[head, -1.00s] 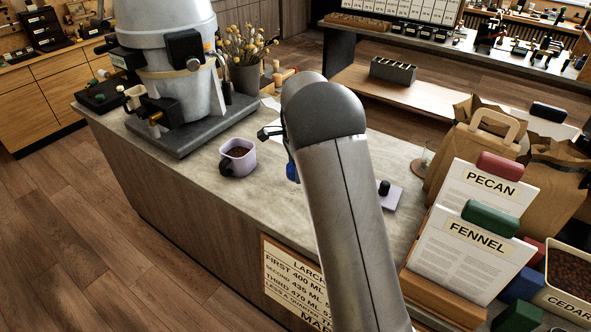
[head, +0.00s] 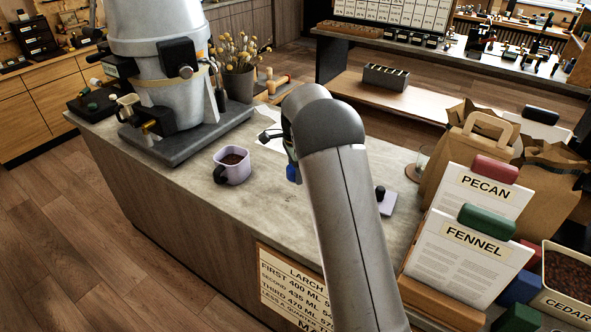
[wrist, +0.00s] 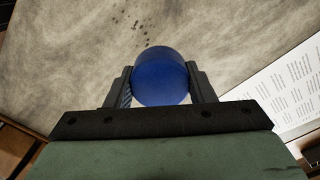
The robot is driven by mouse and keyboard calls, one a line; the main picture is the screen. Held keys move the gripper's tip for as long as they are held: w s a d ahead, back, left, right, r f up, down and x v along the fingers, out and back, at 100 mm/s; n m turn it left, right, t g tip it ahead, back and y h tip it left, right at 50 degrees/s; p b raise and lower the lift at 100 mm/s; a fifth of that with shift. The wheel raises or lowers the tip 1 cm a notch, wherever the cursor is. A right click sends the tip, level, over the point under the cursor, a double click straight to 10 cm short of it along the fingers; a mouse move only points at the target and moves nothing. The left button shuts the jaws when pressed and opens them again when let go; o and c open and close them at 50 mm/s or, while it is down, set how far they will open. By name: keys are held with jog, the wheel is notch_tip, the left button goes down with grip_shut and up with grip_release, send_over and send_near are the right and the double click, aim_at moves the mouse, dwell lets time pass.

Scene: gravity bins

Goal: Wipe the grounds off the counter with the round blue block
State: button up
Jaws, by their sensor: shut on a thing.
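My gripper (wrist: 160,88) is shut on the round blue block (wrist: 160,72), with one finger on each side of it. In the head view the blue block (head: 292,173) shows just below my gripper, left of my arm, above the counter (head: 205,210). I cannot tell whether the block touches the counter. Dark specks of grounds (wrist: 138,24) lie on the counter in the wrist view, ahead of the block and slightly left. They are apart from the block. My arm hides part of the counter in the head view.
A lilac mug (head: 236,174) with dark contents stands left of my gripper. A large grey machine (head: 165,70) stands behind it. A printed sheet (wrist: 296,88) lies to the block's right in the wrist view. Card stands (head: 465,260) and paper bags (head: 470,155) crowd the counter's right end.

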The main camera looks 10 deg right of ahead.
aim_at(282, 207)
jog(key=shift+f+b, duration=1.15)
jog(key=shift+f, duration=1.2)
jog(key=shift+f+b, duration=0.3)
jog(key=shift+f, duration=0.2)
jog(key=shift+s+a+r+b, duration=0.1)
jog(key=shift+s+a+b, duration=0.3)
jog(key=shift+s+a, duration=0.95)
jog(key=shift+a, duration=0.1)
jog(key=shift+s+a+b, duration=0.45)
jog(key=shift+s+a, duration=0.8)
jog(key=shift+a, duration=0.15)
